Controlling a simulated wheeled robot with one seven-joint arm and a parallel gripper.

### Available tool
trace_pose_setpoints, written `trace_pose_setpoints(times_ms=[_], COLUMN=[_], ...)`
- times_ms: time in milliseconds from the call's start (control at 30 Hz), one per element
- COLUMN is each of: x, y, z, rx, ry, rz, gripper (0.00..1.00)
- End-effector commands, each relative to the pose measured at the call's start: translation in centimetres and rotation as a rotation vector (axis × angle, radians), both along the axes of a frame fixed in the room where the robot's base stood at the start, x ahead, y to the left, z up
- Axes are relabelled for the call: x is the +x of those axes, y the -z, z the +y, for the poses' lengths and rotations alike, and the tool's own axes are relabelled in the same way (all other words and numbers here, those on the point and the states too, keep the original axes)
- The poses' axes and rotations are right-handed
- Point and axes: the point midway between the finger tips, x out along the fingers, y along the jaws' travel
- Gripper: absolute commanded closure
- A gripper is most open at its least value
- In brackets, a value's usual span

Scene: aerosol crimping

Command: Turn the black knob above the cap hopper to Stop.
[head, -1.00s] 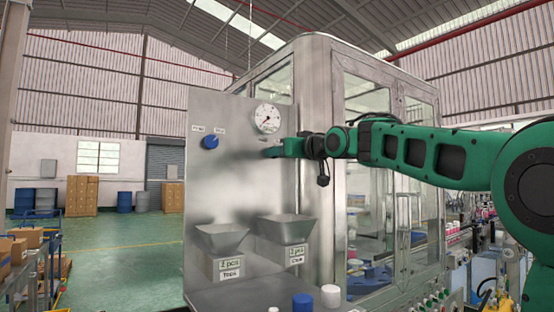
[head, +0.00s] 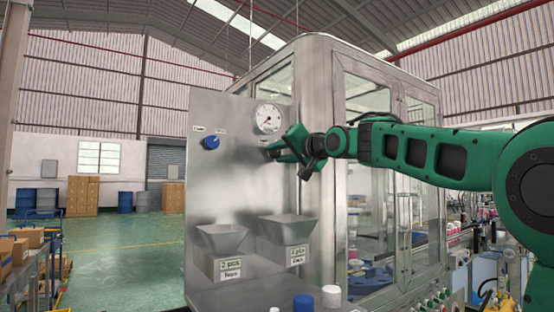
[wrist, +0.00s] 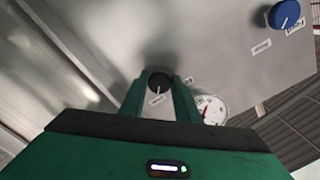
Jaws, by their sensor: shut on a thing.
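The black knob (wrist: 158,82) is on the grey metal panel (head: 215,185) and sits between my two finger tips in the wrist view. My gripper (wrist: 161,80) is shut on the knob, one finger on each side. A white mark shows on the knob, and a small label (wrist: 157,99) lies beside it, too small to read. In the head view my gripper (head: 273,149) reaches the panel above the right hopper (head: 287,228) and below the gauge, hiding most of the knob. The hopper's label is blurred.
A blue knob (head: 211,142) with a label is left of my gripper. A round gauge (head: 268,118) sits just above it. A second hopper (head: 221,238) is lower left. Blue and white caps (head: 303,302) stand on the shelf below. The glass-walled machine (head: 370,185) is close behind my arm.

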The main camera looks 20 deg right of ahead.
Motion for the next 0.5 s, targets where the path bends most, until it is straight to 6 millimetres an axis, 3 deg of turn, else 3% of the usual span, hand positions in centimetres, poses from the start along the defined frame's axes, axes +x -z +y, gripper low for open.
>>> trace_pose_setpoints(times_ms=[500], x=[0.08], y=[0.14], z=[-0.38], rx=[0.046], ry=[0.007], rz=[0.018], gripper=[0.93])
